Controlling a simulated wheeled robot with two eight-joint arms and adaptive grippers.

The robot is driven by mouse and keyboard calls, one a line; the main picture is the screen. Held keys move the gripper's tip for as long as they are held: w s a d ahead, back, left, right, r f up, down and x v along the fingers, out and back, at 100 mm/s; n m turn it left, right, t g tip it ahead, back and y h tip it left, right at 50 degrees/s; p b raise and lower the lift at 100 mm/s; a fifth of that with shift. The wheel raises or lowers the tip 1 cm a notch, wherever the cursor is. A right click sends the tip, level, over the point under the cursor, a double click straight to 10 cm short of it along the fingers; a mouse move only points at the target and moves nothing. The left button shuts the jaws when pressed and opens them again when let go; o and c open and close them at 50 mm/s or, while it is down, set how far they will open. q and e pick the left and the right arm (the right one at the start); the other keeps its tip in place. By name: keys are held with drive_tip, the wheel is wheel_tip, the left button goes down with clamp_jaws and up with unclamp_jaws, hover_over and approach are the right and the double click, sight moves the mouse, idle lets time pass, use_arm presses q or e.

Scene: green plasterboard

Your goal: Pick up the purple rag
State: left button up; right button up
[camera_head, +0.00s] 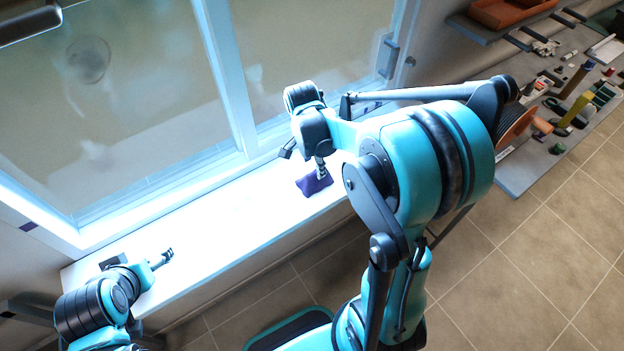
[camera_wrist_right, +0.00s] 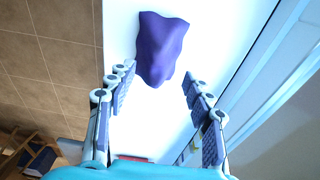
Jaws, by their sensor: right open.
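The purple rag (camera_head: 314,184) lies crumpled on the white window sill (camera_head: 215,235), near its front edge. In the right wrist view the rag (camera_wrist_right: 160,45) lies just beyond my open fingers, roughly between the lines of the two fingertips. My right gripper (camera_head: 304,161) is over the sill beside the rag, and in its wrist view the gripper (camera_wrist_right: 158,75) is open with nothing between the fingers. My left gripper (camera_head: 160,260) is over the left end of the sill, away from the rag. Its fingers are too small to judge.
A window (camera_head: 150,90) with a pale frame rises behind the sill. A low shelf (camera_head: 520,170) with tools, a cable reel and bottles stands at the right. The tiled floor (camera_head: 530,260) in front is clear at the lower right.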

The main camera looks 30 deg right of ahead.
sight(315, 171)
drive_tip(key=f, duration=0.2)
drive_tip(key=f+b, duration=0.1)
drive_tip(key=f, duration=0.1)
drive_tip(key=shift+s, duration=0.25)
drive_tip(key=shift+d+f, duration=0.15)
drive_tip(key=shift+f, duration=0.1)
drive_tip(key=shift+r, duration=0.1)
drive_tip(key=shift+c, duration=0.9)
clamp_jaws()
